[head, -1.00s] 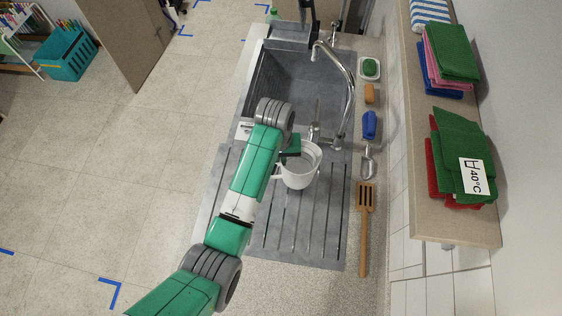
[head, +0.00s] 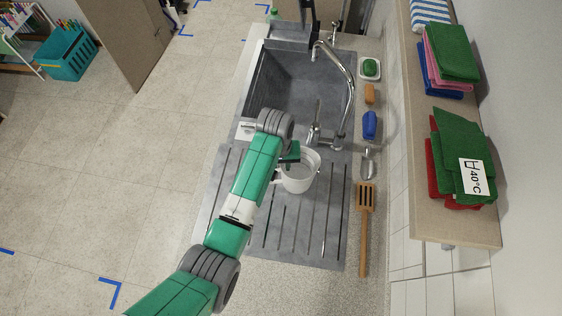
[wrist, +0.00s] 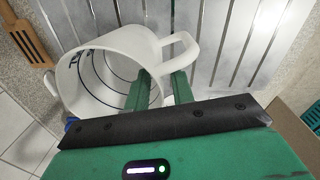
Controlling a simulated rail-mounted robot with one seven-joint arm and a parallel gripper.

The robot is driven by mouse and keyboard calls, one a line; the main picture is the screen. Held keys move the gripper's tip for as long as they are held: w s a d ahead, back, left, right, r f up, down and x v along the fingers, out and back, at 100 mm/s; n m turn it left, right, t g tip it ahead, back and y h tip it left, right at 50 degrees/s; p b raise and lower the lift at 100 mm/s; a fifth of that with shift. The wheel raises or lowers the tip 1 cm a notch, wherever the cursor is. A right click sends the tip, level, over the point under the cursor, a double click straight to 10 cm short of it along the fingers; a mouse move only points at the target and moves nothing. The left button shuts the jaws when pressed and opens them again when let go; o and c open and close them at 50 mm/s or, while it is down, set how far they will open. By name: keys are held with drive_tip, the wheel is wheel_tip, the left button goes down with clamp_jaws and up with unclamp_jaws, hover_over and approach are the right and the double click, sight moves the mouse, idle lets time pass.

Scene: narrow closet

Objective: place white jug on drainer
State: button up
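The white jug (head: 299,178) is over the top end of the grooved grey drainer (head: 285,225), just below the sink basin in the head view. I cannot tell whether its base touches the drainer. In the wrist view the jug (wrist: 105,60) appears tilted, its open mouth partly facing the camera and its handle (wrist: 185,48) at right. My gripper (wrist: 160,78) is shut on the jug's wall beside the handle, one green finger inside the mouth and the other outside. In the head view my gripper (head: 291,154) is at the jug's upper left, partly hidden by my arm.
The sink (head: 295,85) and curved tap (head: 345,95) lie beyond the jug. A slotted wooden spatula (head: 365,205), a scoop (head: 367,163) and a blue item (head: 370,125) line the right counter. The lower drainer is clear. A shelf (head: 455,228) with folded cloths stands at right.

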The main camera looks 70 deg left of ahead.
wheel_tip(320, 180, up, 12)
drive_tip(key=shift+s+a, duration=0.15)
drive_tip(key=shift+s, duration=0.15)
idle(0.4)
